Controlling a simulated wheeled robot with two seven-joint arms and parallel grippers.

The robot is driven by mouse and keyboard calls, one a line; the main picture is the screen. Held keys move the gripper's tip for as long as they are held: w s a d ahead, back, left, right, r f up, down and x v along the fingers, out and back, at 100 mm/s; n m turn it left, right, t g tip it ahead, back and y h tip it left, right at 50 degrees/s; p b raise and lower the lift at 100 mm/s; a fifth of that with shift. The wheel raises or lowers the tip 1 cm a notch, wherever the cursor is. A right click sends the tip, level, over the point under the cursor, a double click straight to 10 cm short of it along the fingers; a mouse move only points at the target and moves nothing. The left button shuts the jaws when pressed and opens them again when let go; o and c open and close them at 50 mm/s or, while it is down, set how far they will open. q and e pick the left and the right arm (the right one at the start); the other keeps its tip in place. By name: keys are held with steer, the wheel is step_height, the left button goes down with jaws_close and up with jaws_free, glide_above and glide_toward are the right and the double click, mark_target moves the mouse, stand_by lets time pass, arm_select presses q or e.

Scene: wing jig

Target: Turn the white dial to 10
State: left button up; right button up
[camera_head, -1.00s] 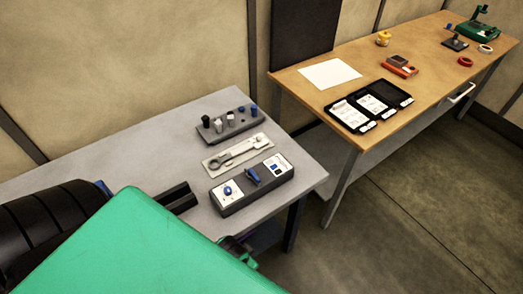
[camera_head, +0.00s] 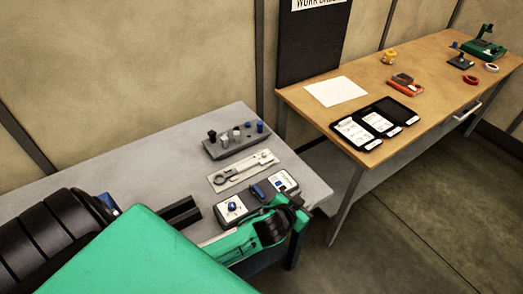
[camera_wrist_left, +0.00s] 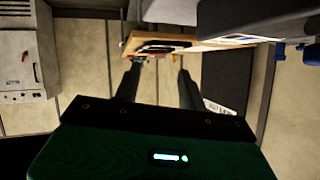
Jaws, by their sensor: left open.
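A dark grey control box (camera_head: 245,220) stands near the front right of the grey table. Its left end has a white dial plate (camera_head: 231,209) with a blue knob; the marks are too small to read. A blue lever (camera_head: 257,191) is in the middle, and a second white plate (camera_head: 284,180) is at the right. My left gripper (camera_head: 296,209) is at the box's front right, partly covering it; contact cannot be told. In the left wrist view its two dark fingers (camera_wrist_left: 160,72) are apart with nothing between them. My right gripper is not in view.
Behind the box lie a pale plate with a wrench-like part (camera_head: 244,170) and a grey block with several pegs (camera_head: 234,143). A dark slotted block (camera_head: 180,213) is at the left. A wooden table (camera_head: 420,93) with trays and tools stands at the right.

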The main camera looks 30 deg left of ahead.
arm_select(q)
steer(key=w+d+r+m+t+h, duration=0.1)
steer(key=w+d+r+m+h, duration=0.15)
steer(key=w+h, duration=0.2)
steer(key=w+d+r+m+t+h, duration=0.2)
steer(key=w+r+m+h, duration=0.1)
steer(key=w+r, duration=0.15)
steer(key=m+g+y, duration=0.4)
steer(key=m+g, duration=0.1)
steer(key=g, duration=0.9)
glide_toward(263, 153)
steer(key=p+x, duration=0.3)
steer(key=x, duration=0.4)
steer(key=shift+w+d+f, duration=0.15)
steer(key=shift+d+f, duration=0.1)
steer(key=shift+f, duration=0.4)
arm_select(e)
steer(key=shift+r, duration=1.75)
arm_select(q)
jaws_close()
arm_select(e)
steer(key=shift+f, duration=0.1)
